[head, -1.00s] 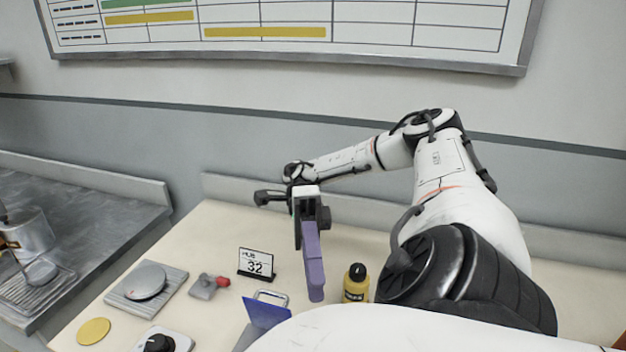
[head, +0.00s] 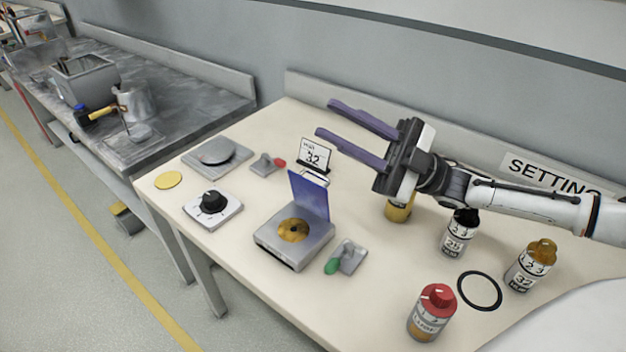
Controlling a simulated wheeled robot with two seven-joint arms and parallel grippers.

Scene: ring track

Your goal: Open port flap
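A grey box (head: 277,256) stands on the cream table with a gold round port (head: 293,230) in its top. Its blue flap (head: 309,197) stands up from the box's back edge, and the port is uncovered. My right gripper (head: 327,118) has long purple fingers spread apart with nothing between them. It hangs above the table, behind and to the right of the flap, apart from it. My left gripper is not in view.
A sign reading 32 (head: 314,156) stands behind the flap. A dial box (head: 213,207) is left of the grey box, and a green-knobbed latch (head: 346,258) is at its right. Bottles, including a red-capped one (head: 432,312), stand on the right, beside a black ring (head: 480,291).

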